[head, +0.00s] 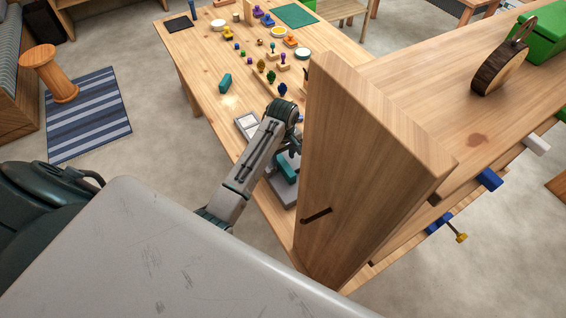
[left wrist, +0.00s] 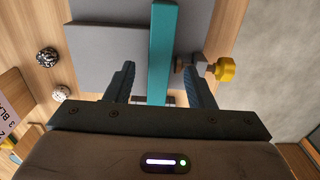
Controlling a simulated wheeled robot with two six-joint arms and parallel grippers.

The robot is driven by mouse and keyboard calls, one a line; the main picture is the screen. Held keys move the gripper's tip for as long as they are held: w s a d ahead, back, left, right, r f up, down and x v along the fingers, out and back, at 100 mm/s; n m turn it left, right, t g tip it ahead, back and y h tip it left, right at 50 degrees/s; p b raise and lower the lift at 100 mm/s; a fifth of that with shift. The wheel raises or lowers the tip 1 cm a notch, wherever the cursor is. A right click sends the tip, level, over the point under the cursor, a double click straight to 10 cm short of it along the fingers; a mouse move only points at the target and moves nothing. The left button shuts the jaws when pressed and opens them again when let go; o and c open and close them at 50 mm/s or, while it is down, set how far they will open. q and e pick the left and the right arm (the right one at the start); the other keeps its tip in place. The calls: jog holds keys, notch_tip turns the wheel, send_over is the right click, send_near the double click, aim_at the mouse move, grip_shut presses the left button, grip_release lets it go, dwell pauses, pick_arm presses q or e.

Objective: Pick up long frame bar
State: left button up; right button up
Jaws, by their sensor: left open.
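A long teal bar (left wrist: 163,45), which looks like the long frame bar, lies over a grey plate (left wrist: 105,55) in the left wrist view. In the head view a teal bar (head: 287,168) shows on a grey tray (head: 284,191), partly hidden by my arm and a tall wooden panel. My left gripper (left wrist: 160,78) is open, with one finger on each side of the bar and visible gaps between. It also shows in the head view (head: 294,146), just above the bar. I cannot tell how high the fingers are over it. My right gripper is not in view.
The tall wooden panel (head: 365,165) stands close to the right of my left arm. A yellow-knobbed clamp screw (left wrist: 223,69) sits right of the gripper.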

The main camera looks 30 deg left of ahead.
pick_arm(q)
jog(key=shift+f, duration=0.95)
jog(key=shift+c, duration=0.4)
grip_shut()
jog(key=shift+r, duration=0.15)
